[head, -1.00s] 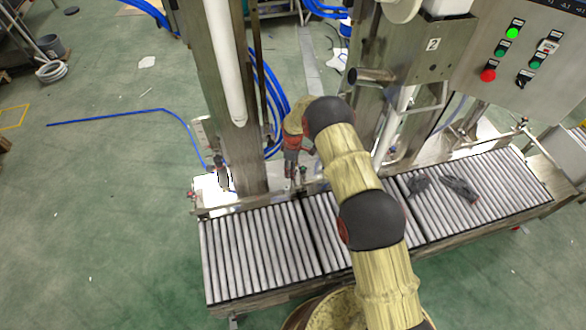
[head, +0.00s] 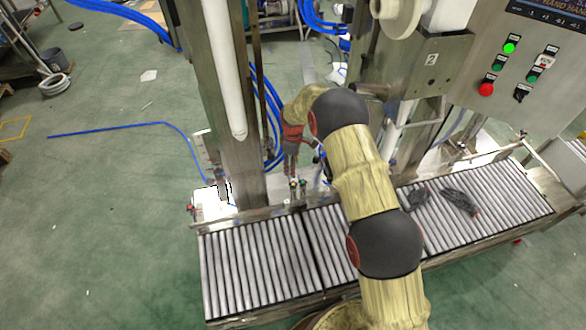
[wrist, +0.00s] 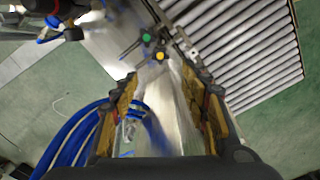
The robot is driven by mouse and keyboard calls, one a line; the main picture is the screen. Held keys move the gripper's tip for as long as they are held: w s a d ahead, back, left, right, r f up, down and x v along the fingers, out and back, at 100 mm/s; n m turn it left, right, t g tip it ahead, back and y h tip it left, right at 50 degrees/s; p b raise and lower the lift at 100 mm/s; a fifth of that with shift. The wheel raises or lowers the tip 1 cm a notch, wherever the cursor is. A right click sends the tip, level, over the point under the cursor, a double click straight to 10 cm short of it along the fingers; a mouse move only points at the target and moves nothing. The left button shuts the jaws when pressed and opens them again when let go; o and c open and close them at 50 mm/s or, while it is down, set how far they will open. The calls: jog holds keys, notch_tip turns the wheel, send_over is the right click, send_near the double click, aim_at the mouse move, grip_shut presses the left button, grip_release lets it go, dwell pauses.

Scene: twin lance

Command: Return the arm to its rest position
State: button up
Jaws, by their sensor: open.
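My arm reaches over the roller conveyor (head: 262,268) in the head view, and its wrist bends down beside the steel column. Beyond the fingertips are a green knob (wrist: 146,37) and a yellow knob (wrist: 159,57) on a metal ledge, apart from the fingers.
A steel column (head: 222,95) stands left of my wrist. A control panel (head: 530,60) with green and red buttons is at right. Black gloves or tools (head: 460,202) lie on the right rollers. Blue hoses (head: 268,110) run behind the column. Open green floor lies at left.

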jog(key=shift+m, duration=0.3)
jog(key=s+d+m+g, duration=0.2)
jog(key=s+m, duration=0.2)
jog(key=s, duration=0.5)
jog(key=s+d+r+m+t, duration=0.2)
jog(key=s+d+r+m, duration=0.1)
jog(key=s+r, duration=0.8)
jog(key=s+d+r+m+t, duration=0.3)
jog(key=s+d+r, duration=0.2)
jog(key=s+r, duration=0.6)
jog(key=s+d+r+m+t, duration=0.2)
jog(key=s+r, duration=0.9)
jog(key=r, duration=0.8)
jog(key=shift+s+d+r+m+t, duration=0.3)
jog(key=shift+d+r+m, duration=0.15)
jog(key=shift+d, duration=0.75)
jog(key=shift+c, duration=0.4)
